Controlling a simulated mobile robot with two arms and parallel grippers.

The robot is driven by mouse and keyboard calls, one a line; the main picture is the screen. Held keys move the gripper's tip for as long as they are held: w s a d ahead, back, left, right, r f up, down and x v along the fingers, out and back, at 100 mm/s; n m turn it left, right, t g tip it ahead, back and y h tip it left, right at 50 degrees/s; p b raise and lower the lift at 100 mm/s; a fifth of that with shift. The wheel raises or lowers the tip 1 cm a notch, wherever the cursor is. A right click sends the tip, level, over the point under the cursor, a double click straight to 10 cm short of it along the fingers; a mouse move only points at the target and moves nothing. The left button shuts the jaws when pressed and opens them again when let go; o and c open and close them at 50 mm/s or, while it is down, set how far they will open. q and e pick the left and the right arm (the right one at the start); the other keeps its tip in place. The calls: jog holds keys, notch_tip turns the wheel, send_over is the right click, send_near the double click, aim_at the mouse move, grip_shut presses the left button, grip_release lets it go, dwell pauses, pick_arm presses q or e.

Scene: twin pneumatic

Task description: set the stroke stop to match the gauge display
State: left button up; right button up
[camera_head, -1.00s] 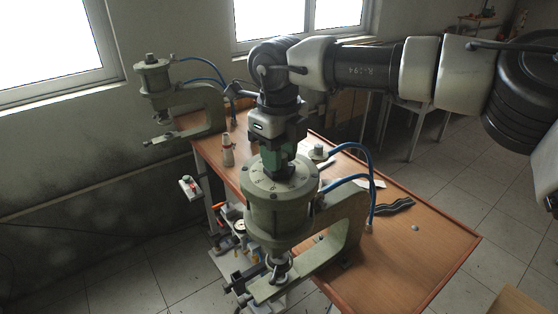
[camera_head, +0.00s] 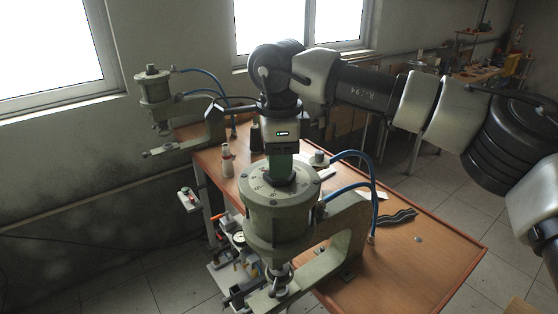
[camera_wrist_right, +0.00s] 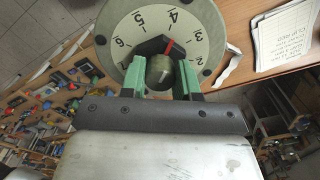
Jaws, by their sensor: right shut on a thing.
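The near press carries a pale green cylinder (camera_head: 278,222) with a numbered dial (camera_head: 255,186) on top. In the right wrist view the dial (camera_wrist_right: 128,58) shows numbers from 1 to 6, and a red pointer (camera_wrist_right: 169,47) points toward the 4 and 3 side. My right gripper (camera_head: 279,178) comes down from above and is shut on the stop knob (camera_wrist_right: 160,74) at the dial's centre. Its green fingers stand on either side of the knob. A small round gauge (camera_head: 239,238) stands below left of the cylinder; its reading is too small to tell. My left gripper is not in view.
A second press (camera_head: 153,92) stands at the back left. Blue hoses (camera_head: 371,190) arch right of the near cylinder.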

jog(key=shift+r+n, duration=0.2)
jog(key=shift+n, duration=0.3)
jog(key=o, duration=0.9)
jog(key=shift+f, duration=0.1)
jog(key=shift+r+b, duration=0.3)
jog(key=shift+r, duration=0.15)
notch_tip(320, 180, up, 10)
jog(key=shift+f+b, duration=0.1)
jog(key=shift+b, duration=0.75)
